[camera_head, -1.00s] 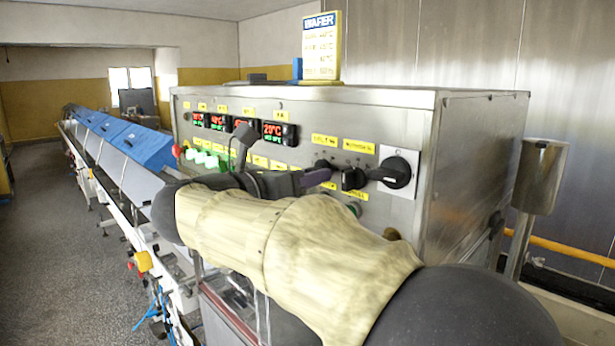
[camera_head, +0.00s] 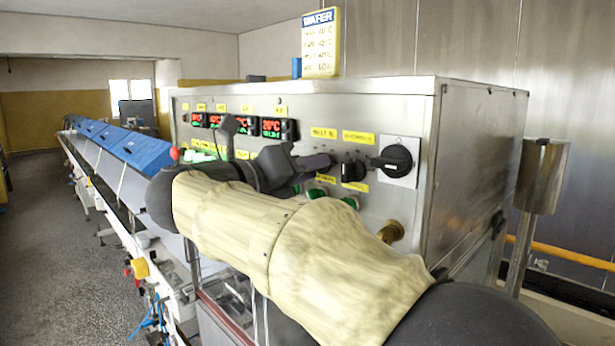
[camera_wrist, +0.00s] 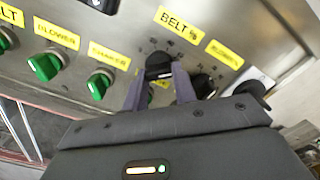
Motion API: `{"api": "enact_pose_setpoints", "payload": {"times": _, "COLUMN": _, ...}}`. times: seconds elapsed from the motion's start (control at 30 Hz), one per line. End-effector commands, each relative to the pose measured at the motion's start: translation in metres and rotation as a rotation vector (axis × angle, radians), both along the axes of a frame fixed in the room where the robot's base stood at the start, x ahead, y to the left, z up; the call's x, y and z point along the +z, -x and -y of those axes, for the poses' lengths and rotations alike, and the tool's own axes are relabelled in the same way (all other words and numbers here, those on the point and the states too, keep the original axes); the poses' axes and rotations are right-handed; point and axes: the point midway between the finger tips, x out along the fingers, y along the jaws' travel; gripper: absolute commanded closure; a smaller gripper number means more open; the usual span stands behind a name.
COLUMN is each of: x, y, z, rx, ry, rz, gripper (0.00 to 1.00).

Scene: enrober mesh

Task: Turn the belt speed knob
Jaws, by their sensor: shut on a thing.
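The belt speed knob (camera_wrist: 158,66) is a black knob on the steel panel, below the yellow BELT label (camera_wrist: 180,25) in the wrist view. My gripper (camera_wrist: 160,76) is shut on it, one finger on each side. In the head view my gripper (camera_head: 318,163) reaches the panel from the left and mostly hides the knob. The knob's exact pointer angle is hard to tell.
A second black knob (camera_head: 353,171) and a larger black rotary switch (camera_head: 397,160) sit close to the right. Green knobs (camera_wrist: 44,67) line the panel to the left. A brass fitting (camera_head: 391,232) protrudes below. Blue-covered conveyor (camera_head: 140,150) runs along the left.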

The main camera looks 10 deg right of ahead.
Motion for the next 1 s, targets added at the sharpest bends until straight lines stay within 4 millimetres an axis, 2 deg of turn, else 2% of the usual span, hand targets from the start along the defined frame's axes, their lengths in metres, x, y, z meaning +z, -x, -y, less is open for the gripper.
{"api": "enact_pose_setpoints", "payload": {"times": 0.3, "x": 0.0002, "y": 0.0002, "z": -0.0001, "rx": 0.001, "ry": 0.069, "rz": -0.119, "gripper": 0.96}}
{"api": "enact_pose_setpoints", "payload": {"times": 0.77, "x": 0.0005, "y": 0.0001, "z": -0.0003, "rx": 0.001, "ry": 0.079, "rz": -0.137, "gripper": 0.95}}
{"api": "enact_pose_setpoints", "payload": {"times": 0.8, "x": 0.0005, "y": 0.0000, "z": 0.0001, "rx": 0.001, "ry": 0.079, "rz": -0.137, "gripper": 0.67}}
{"api": "enact_pose_setpoints", "payload": {"times": 0.9, "x": 0.0005, "y": 0.0001, "z": 0.0005, "rx": 0.000, "ry": 0.079, "rz": -0.137, "gripper": 0.51}}
{"api": "enact_pose_setpoints", "payload": {"times": 1.0, "x": 0.0005, "y": 0.0002, "z": 0.0008, "rx": -0.001, "ry": 0.078, "rz": -0.136, "gripper": 0.51}}
